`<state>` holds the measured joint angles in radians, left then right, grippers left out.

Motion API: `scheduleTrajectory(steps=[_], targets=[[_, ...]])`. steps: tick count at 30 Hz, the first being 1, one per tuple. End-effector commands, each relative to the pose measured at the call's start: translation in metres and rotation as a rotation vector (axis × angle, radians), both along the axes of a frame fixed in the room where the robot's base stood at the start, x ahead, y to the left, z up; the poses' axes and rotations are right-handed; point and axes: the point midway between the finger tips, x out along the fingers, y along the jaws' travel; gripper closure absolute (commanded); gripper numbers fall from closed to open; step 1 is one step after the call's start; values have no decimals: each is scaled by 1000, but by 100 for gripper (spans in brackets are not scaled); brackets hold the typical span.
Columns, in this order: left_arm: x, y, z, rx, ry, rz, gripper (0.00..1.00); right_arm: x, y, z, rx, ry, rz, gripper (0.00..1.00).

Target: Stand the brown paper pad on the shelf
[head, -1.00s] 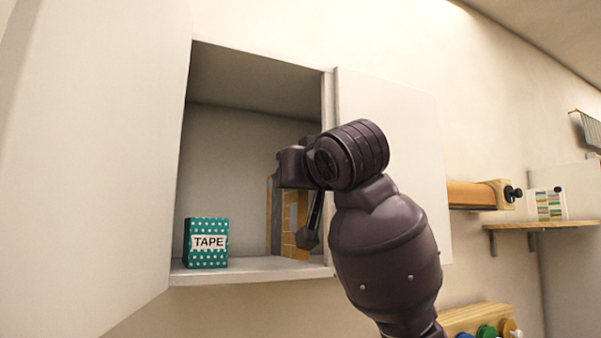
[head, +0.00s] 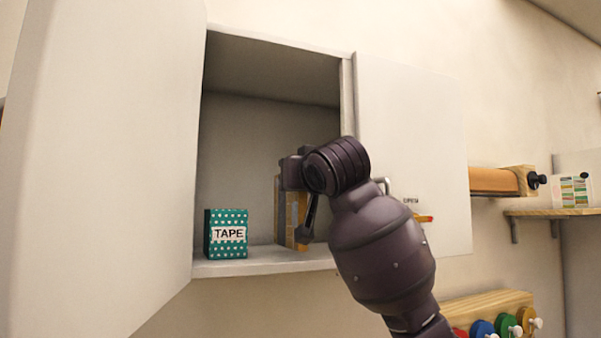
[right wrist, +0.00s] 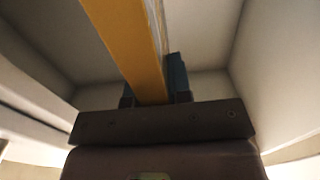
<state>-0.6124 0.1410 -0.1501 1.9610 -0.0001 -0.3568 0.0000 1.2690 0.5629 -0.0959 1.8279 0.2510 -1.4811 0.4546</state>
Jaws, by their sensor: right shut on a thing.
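The brown paper pad (head: 291,212) stands upright inside the open cabinet, with its bottom at or just above the shelf (head: 262,262); I cannot tell whether it touches. My right gripper (head: 304,236) is at the pad's right side and shut on it; the arm hides part of it. In the right wrist view, the pad (right wrist: 128,42) runs up from between the fingers (right wrist: 156,92) as an orange-brown strip with a pale edge. My left gripper is not in view.
A teal dotted TAPE box (head: 226,233) stands on the shelf left of the pad, with a gap between. The cabinet doors are open, left (head: 100,150) and right (head: 425,140). A wooden rack with coloured knobs (head: 490,315) is below right.

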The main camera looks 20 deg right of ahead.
Motion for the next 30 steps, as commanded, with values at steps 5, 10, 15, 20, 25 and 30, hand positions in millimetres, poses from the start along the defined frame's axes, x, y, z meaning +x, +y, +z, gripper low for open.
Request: scheduleTrajectory(steps=[5,10,15,20,25,30], targets=[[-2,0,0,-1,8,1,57,14,1,-4,1,0,1,100],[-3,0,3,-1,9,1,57,26,1,-8,1,0,1,100],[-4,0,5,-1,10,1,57,35,1,-11,0,-1,0,100],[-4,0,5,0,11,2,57,39,2,-12,-1,-2,1,100],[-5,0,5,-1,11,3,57,40,2,-13,-1,-2,1,100],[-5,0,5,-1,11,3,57,40,2,-13,-1,-2,1,100]])
